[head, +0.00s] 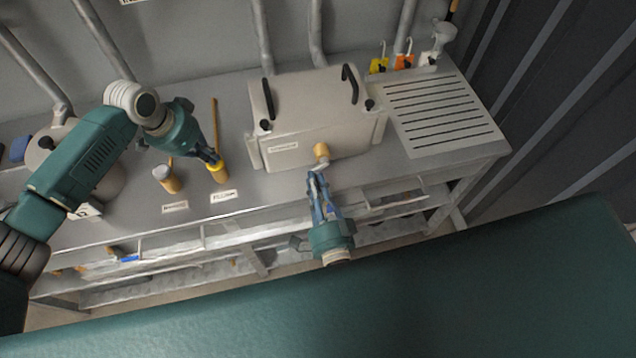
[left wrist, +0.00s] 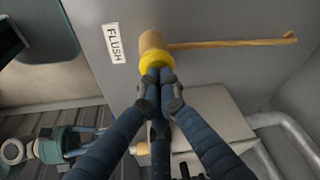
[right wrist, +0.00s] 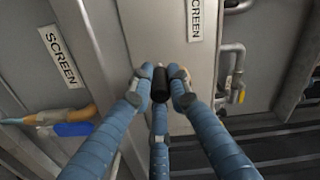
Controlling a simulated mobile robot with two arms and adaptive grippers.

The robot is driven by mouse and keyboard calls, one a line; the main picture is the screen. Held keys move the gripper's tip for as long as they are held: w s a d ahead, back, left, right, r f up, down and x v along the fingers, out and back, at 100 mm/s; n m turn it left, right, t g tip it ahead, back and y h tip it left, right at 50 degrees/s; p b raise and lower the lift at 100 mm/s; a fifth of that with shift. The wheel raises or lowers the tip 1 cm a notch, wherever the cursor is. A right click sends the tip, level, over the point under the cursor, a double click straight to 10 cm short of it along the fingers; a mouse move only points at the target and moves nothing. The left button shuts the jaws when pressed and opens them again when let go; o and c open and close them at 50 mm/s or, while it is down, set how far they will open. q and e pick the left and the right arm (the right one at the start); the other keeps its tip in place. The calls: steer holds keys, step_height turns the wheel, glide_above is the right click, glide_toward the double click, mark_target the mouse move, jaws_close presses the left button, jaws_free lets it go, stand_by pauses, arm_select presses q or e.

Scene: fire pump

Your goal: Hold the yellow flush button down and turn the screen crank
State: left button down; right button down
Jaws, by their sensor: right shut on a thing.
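The yellow flush button (head: 217,166) sits atop a short tan post on the bench; it is also in the left wrist view (left wrist: 157,60) beside the FLUSH label (left wrist: 114,43). My left gripper (head: 211,161) has its fingers together, tips against the button in the left wrist view (left wrist: 159,76). The screen box (head: 300,110) has a tan crank hub (head: 321,152) on its front. My right gripper (head: 318,176) is at this hub, shut on the black crank handle (right wrist: 160,82) in the right wrist view. The crank arm is mostly hidden by the fingers.
Another short post with a grey top (head: 163,173) stands left of the flush button. A thin brown rod (head: 214,122) lies behind the button. A slotted drain panel (head: 441,110) is right of the box, with yellow and orange tags (head: 404,62) behind. A shelf (head: 230,240) runs under the bench.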

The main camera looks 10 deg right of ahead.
steer(key=shift+r+m, duration=0.25)
steer(key=shift+m, duration=0.35)
steer(key=c, duration=1.7)
jaws_free()
steer(key=shift+o, duration=0.2)
steer(key=s, duration=1.2)
